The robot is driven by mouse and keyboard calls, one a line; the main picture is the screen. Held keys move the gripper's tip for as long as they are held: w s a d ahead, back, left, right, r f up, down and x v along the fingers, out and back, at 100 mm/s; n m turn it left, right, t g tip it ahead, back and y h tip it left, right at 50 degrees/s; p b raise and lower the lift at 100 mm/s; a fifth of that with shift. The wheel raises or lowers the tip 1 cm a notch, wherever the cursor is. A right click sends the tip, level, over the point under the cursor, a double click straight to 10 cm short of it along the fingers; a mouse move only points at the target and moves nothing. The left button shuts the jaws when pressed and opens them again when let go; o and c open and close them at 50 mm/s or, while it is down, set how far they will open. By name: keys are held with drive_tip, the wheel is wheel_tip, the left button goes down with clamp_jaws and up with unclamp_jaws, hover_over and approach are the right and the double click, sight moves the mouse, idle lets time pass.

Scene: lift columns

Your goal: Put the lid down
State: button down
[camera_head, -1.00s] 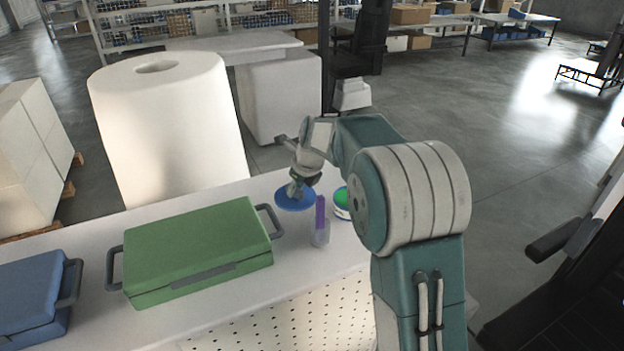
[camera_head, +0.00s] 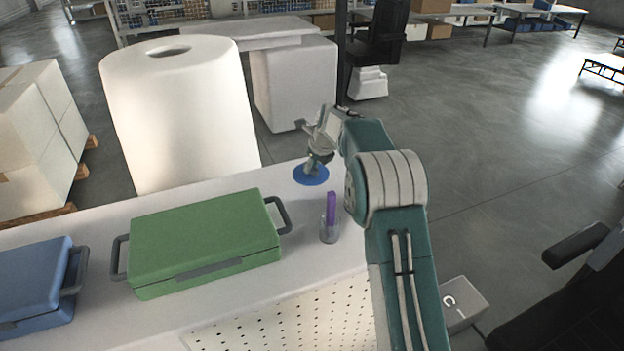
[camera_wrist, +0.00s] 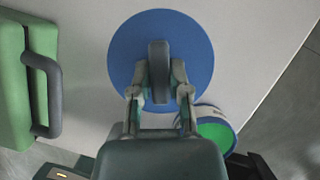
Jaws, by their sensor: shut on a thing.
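The lid is a round blue disc (camera_head: 311,177) with a grey upright handle (camera_wrist: 159,72). In the wrist view the blue disc (camera_wrist: 200,55) fills the top middle. My gripper (camera_wrist: 160,93) is shut on the handle, one finger on each side. In the head view my gripper (camera_head: 318,163) is above the far part of the white table, with the lid under it. Whether the lid touches the table top cannot be told. A round container with green inside (camera_wrist: 217,133) stands just beside the lid in the wrist view; my arm hides it in the head view.
A green case (camera_head: 205,240) and a blue case (camera_head: 30,285) lie to the left. A large white roll (camera_head: 185,125) stands behind. The table's edge is close to the container.

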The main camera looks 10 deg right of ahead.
drive_tip(key=w+f, duration=0.2)
drive_tip(key=f, duration=0.1)
drive_tip(key=shift+w+f, duration=0.25)
drive_tip(key=shift+w, duration=0.15)
drive_tip(key=shift+w+d+f, duration=0.2)
drive_tip(key=shift+w+f, duration=0.05)
drive_tip(key=shift+f, duration=0.1)
drive_tip(key=f, duration=0.3)
drive_tip(key=shift+w+d+f, duration=0.1)
drive_tip(key=shift+w+f, duration=0.1)
drive_tip(key=c, duration=0.6)
unclamp_jaws()
